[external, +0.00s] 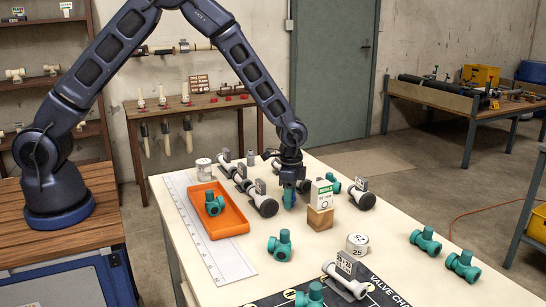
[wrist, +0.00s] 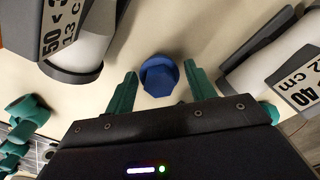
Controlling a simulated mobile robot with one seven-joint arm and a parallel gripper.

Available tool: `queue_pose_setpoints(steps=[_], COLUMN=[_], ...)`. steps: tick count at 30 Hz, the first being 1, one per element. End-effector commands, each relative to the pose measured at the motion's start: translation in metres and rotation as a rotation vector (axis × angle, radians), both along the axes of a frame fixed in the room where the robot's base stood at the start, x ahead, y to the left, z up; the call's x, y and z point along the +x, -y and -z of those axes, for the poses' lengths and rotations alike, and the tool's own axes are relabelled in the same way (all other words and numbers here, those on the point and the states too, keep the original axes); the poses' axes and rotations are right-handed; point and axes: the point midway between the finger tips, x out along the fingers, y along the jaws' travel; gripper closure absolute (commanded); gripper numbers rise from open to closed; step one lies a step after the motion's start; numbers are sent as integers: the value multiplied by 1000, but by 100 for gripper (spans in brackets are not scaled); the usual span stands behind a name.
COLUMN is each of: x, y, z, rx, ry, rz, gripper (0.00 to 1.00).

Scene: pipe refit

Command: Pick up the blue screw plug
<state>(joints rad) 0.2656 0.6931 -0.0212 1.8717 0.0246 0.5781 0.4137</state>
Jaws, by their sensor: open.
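The blue screw plug (wrist: 159,76) stands on the cream table top in the wrist view. It has a round blue body and an angular head. My gripper (wrist: 160,88) is open, with its two green fingers on either side of the plug and a visible gap on both sides. In the external view my gripper (external: 289,198) points down at the table, behind the small wooden block. The plug cannot be made out there.
Grey-and-white pipe pieces (wrist: 85,35) flank the fingers closely; another (wrist: 270,70) is at right. An orange tray (external: 229,222) holds a green valve. A wooden block (external: 320,218) with a green-and-white box stands near my gripper. Several green valves (external: 281,245) lie around the table.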

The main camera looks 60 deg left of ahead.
Motion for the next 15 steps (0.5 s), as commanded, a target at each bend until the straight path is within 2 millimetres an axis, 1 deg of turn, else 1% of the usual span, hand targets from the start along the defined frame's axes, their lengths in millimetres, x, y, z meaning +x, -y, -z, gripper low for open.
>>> queue_pose_setpoints(steps=[3,4,8,9,15], x=[0,0,0,0,0], y=[0,0,0,0,0], z=[-1,-1,-1,-1,-1], rx=[-1,-1,-1,0,0], ry=[1,1,1,1,1], rz=[0,0,0,0,0], gripper=[45,47,73,80,81])
